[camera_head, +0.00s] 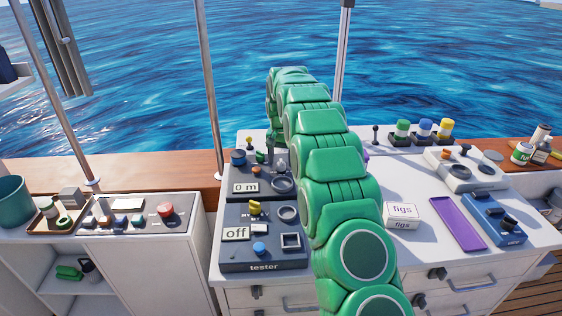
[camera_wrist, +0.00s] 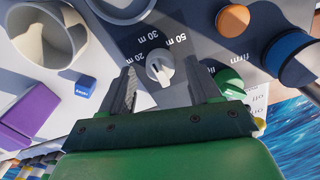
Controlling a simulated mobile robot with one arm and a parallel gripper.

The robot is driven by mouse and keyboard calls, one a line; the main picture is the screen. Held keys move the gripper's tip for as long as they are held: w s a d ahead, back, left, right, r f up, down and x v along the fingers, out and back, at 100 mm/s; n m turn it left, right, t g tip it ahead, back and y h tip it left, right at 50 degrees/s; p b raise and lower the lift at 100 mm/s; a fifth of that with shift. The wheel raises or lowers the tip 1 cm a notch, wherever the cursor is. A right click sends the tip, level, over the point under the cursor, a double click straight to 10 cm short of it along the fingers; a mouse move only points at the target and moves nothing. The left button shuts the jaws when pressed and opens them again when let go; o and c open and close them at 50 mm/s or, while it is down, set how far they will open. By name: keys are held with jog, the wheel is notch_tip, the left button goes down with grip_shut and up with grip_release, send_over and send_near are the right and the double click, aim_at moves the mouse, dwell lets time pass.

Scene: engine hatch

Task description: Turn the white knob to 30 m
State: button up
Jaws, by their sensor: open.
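The white knob (camera_wrist: 160,69) sits on a dark grey panel in the wrist view, with the marks 20 m, 30 m and 50 m printed beside it. I cannot tell for sure which mark it points to. My gripper (camera_wrist: 159,84) is open, with one finger to the left of the knob and one to the right, and a gap on both sides. In the head view my gripper (camera_head: 278,150) is pointed down at the back of the panel, and the white knob cannot be made out there. A label (camera_head: 245,188) on the panel reads 0 m.
Close to the white knob are a green knob (camera_wrist: 230,83), an orange knob (camera_wrist: 233,20) and a blue knob (camera_wrist: 292,56). A blue block (camera_wrist: 86,86) and a grey cup (camera_wrist: 48,35) stand to the left. The tester panel (camera_head: 264,254) is nearer.

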aim_at(281, 161)
notch_tip(281, 161, up, 6)
jog(key=shift+w+f, duration=0.1)
jog(key=shift+r, duration=0.35)
jog(key=shift+s+r, duration=0.15)
jog(key=shift+s, duration=0.05)
jog(key=s+d+r+n, duration=0.15)
jog(key=s+r, duration=0.25)
jog(key=s, duration=0.5)
jog(key=s+d+r+g, duration=0.1)
jog(key=s+d+r, duration=0.15)
jog(key=s, duration=0.75)
jog(key=s+d+r, duration=0.2)
jog(key=s+r, duration=0.3)
jog(key=s, duration=0.4)
jog(key=s+d+f, duration=0.1)
jog(key=s+f, duration=0.2)
jog(key=s, duration=1.3)
jog(key=s+d+f+n, duration=0.1)
jog(key=s+f, duration=0.2)
jog(key=s, duration=1.3)
jog(key=shift+s+f+g, duration=0.15)
jog(key=shift+s+g, duration=0.2)
jog(key=shift+g, duration=0.05)
